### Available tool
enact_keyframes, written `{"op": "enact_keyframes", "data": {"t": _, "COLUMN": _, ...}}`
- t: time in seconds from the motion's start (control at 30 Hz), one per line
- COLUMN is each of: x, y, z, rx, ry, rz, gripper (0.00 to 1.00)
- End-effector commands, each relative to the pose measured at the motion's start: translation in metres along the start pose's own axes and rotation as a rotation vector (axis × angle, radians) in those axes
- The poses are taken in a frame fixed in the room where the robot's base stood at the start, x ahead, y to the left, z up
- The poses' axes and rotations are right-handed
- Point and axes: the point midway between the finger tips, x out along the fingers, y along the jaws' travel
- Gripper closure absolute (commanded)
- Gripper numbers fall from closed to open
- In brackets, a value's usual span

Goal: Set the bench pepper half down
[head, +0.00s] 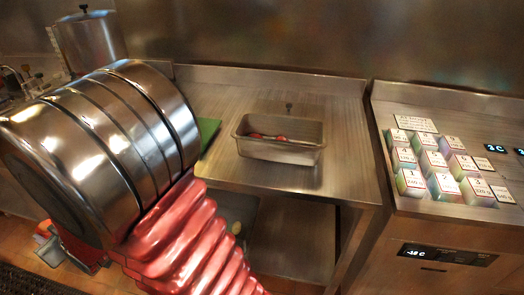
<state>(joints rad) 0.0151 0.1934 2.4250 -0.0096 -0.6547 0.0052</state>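A metal pan (282,152) stands on the steel bench (335,110). Small red pieces (268,137) lie inside it; I cannot tell whether one of them is the pepper half. My gripper is not in view. My own arm, with a large steel joint and red ribbed sleeve, fills the left of the view and hides the left part of the bench. A strip of a green board (208,131) shows just beside the arm, most of it hidden.
A counter at the right holds several labelled pastel blocks (411,182) and small displays (496,148). A tall steel pot (90,38) stands at the back left. The bench is bare right of the pan. A shelf (290,240) lies below, and a gap separates bench and counter.

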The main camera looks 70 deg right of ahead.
Motion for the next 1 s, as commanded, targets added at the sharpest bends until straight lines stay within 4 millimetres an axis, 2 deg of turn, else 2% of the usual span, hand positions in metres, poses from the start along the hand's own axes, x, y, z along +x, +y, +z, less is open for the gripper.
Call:
{"op": "enact_keyframes", "data": {"t": 0.17, "x": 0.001, "y": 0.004, "z": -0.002, "rx": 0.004, "ry": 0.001, "rz": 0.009, "gripper": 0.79}}
{"op": "enact_keyframes", "data": {"t": 0.27, "x": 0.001, "y": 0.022, "z": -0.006, "rx": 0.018, "ry": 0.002, "rz": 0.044, "gripper": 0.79}}
{"op": "enact_keyframes", "data": {"t": 0.37, "x": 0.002, "y": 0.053, "z": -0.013, "rx": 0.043, "ry": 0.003, "rz": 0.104, "gripper": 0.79}}
{"op": "enact_keyframes", "data": {"t": 0.67, "x": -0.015, "y": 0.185, "z": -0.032, "rx": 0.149, "ry": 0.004, "rz": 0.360, "gripper": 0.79}}
{"op": "enact_keyframes", "data": {"t": 0.87, "x": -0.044, "y": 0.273, "z": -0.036, "rx": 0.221, "ry": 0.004, "rz": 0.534, "gripper": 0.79}}
{"op": "enact_keyframes", "data": {"t": 1.0, "x": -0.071, "y": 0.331, "z": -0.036, "rx": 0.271, "ry": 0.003, "rz": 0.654, "gripper": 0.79}}
